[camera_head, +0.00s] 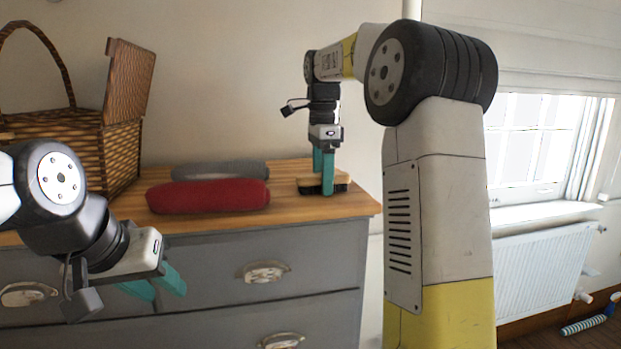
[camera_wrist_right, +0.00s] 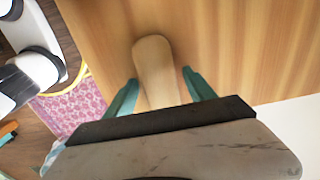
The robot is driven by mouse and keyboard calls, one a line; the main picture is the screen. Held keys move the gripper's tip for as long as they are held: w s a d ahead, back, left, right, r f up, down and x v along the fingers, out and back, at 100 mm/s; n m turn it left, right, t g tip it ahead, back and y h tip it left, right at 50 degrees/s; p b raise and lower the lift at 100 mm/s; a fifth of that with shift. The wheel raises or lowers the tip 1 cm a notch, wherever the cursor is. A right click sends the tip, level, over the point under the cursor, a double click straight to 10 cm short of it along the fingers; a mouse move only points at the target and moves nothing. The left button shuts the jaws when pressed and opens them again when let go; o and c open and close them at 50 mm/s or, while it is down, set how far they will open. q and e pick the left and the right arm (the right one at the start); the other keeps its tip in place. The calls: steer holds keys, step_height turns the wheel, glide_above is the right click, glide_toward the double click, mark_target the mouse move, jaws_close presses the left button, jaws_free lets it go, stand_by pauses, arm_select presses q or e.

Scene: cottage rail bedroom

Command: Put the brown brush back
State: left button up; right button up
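The brush (camera_head: 340,178) has a pale tan wooden back and dark bristles. It lies on the right end of the dresser top. My right gripper (camera_head: 322,185) points straight down over it, with one finger in front of its near side. In the right wrist view the brush (camera_wrist_right: 155,65) runs between the two fingertips (camera_wrist_right: 160,77). They stand on either side of it, with what looks like a narrow gap. My left gripper (camera_head: 155,286) is open and empty in front of the dresser drawers.
A red cylinder (camera_head: 208,197) and a grey cylinder (camera_head: 220,170) lie on the wooden dresser top (camera_head: 290,207), left of the brush. An open wicker basket (camera_head: 120,155) stands at the left. A radiator (camera_head: 543,270) is under the window at right. A striped item (camera_head: 584,326) lies on the floor.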

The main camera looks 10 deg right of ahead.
step_height(320, 180, up, 11)
steer(key=s+d+n+t, duration=0.1)
steer(key=s+n+t, duration=0.1)
steer(key=s+n, duration=0.3)
steer(key=s+a+f+n+t+y, duration=0.1)
steer(key=s+f+n+t, duration=0.1)
steer(key=s+f+n, duration=0.4)
steer(key=s+a+f+n+t+y, duration=0.1)
steer(key=s+a+f+n+t, duration=0.1)
steer(key=s+f+n, duration=0.5)
steer(key=s+f, duration=0.6)
steer(key=shift+s, duration=0.15)
steer(key=shift+a, duration=0.1)
stand_by(0.6)
